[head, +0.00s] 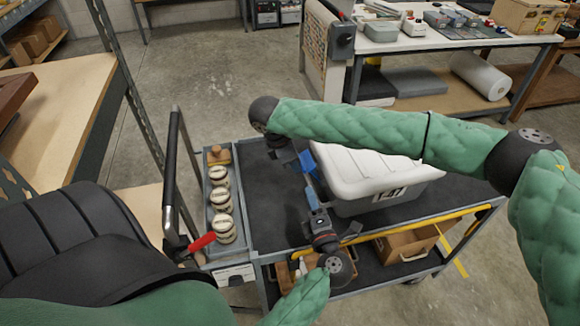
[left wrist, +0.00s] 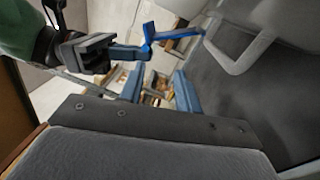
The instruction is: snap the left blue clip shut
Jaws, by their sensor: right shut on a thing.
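The grey tote (head: 376,204) with its white lid (head: 362,170) stands on the cart. The left blue clip (head: 309,160) is at the tote's left end. In the left wrist view the clip (left wrist: 152,40) sticks out from the tote's rim and handle (left wrist: 236,62), so it looks swung open. My right gripper (head: 297,157) is shut on the clip; it also shows in the left wrist view (left wrist: 108,50). My left gripper (head: 313,195) is in front of the tote's left end, its blue-tipped fingers (left wrist: 158,90) apart with nothing between them.
The dark cart top (head: 270,210) is clear left of the tote. A narrow tray (head: 213,180) with several round jars (head: 221,201) runs along the cart's left side. A yellow bar (head: 420,224) edges the front. A wooden box (head: 405,245) lies on the lower shelf.

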